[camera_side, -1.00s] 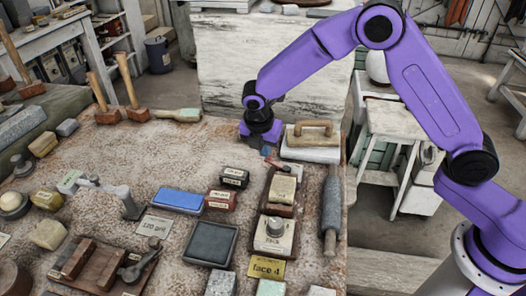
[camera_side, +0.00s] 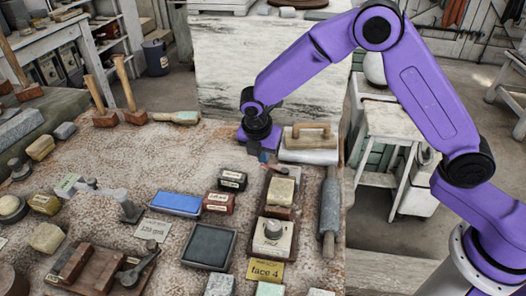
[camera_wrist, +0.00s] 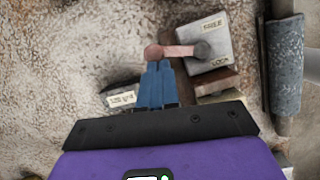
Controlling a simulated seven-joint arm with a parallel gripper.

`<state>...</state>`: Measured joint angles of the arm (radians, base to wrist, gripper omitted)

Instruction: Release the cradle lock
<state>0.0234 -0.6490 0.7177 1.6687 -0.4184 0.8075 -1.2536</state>
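The cradle lock shows in the wrist view as a pale block (camera_wrist: 219,43) marked FREE and LOCK. Its lever (camera_wrist: 178,51) has a dark round pivot on the block and a pinkish arm that reaches left to a round knob (camera_wrist: 153,53). My gripper (camera_wrist: 158,66) has its blue fingers together, with tips right at the knob end; whether they touch it I cannot tell. In the side view my gripper (camera_side: 263,157) points down near the table's far right part, beside the wooden-handled float; the lever is too small to make out there.
The float (camera_side: 310,140) stands close to the right of my gripper. A grey roller (camera_side: 331,200) lies along the right table edge. Labelled blocks (camera_side: 233,180) and a cream block (camera_side: 281,190) stand nearer the camera.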

